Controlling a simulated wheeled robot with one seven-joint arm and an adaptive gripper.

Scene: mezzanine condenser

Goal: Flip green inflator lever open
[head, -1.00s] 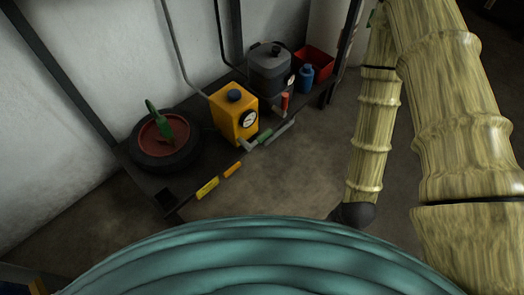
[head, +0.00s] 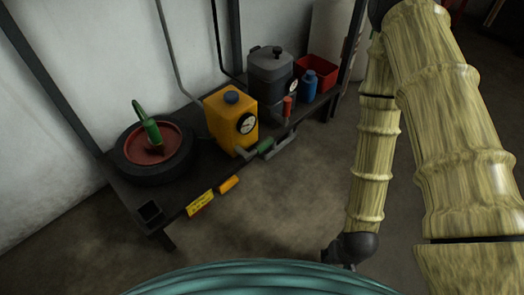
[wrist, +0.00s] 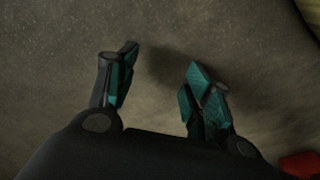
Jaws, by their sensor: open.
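The yellow inflator (head: 222,120) stands on a low dark bench in the head view, with a dark cap and a round gauge on its front. A lever with a green grip (head: 265,147) sits low at its front right, lying roughly along the bench's front edge. My gripper (head: 342,264) hangs in front of the bench, to the right of and apart from the lever, and is mostly hidden behind its dark wrist there. In the wrist view my gripper (wrist: 163,66) is open and empty over bare floor; the lever is not seen there.
A wheel (head: 125,168) with a green-handled item (head: 152,130) lies left on the bench (head: 180,190). A dark grey tank (head: 268,75), a red-gripped lever (head: 287,106), a blue bottle (head: 309,82) and a red bin (head: 328,68) stand right. Posts rise behind. The floor in front is clear.

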